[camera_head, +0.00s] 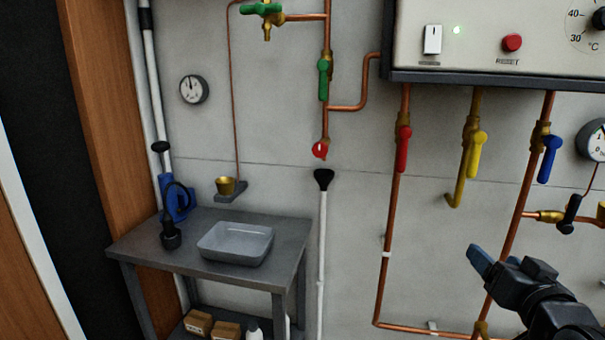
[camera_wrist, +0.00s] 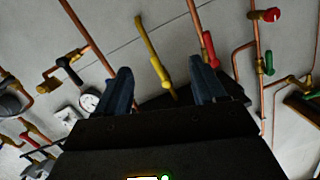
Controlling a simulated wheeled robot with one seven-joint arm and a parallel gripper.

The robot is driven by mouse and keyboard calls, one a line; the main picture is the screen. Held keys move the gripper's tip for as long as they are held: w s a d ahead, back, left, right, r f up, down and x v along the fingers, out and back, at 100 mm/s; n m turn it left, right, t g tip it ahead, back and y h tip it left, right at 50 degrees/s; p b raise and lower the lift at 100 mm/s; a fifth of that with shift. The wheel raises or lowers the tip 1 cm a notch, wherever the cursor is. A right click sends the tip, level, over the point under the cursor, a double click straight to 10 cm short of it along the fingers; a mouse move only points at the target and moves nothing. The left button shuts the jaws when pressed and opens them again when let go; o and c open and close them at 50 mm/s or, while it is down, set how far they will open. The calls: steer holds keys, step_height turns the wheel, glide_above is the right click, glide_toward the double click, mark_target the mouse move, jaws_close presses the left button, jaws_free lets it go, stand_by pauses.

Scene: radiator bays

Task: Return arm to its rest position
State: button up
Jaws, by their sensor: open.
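My gripper (camera_head: 481,260) is at the lower right of the head view, in front of the pipe wall, with its blue-grey fingertip pointing up and left. In the wrist view my gripper (camera_wrist: 163,88) shows two blue-grey fingers set well apart with nothing held between them. The yellow-handled valve (camera_wrist: 148,40) shows beyond the gap, against the wall, apart from the fingers. The wrist picture is tilted, and the dark gripper body hides its lower middle.
A control box (camera_head: 470,40) is on the wall above red (camera_head: 403,148), yellow (camera_head: 478,150) and blue (camera_head: 549,160) valve handles. A grey table (camera_head: 140,248) with a tray (camera_head: 236,258) stands at the left. A gauge (camera_head: 590,140) is at the right edge.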

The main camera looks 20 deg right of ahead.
steer(key=s+a+f+n+y, duration=0.35)
steer(key=s+a+f, duration=0.65)
steer(key=s+a, duration=0.35)
steer(key=s+a+n+y, duration=0.1)
steer(key=s+a+n, duration=0.1)
steer(key=s+a, duration=0.3)
steer(key=s+a+r+n+y, duration=0.1)
steer(key=s+a, duration=0.4)
steer(key=s, duration=0.8)
steer(key=shift+s+a+r+n+y, duration=0.15)
steer(key=shift+s+a+n+y, duration=0.25)
steer(key=shift+n+y, duration=0.4)
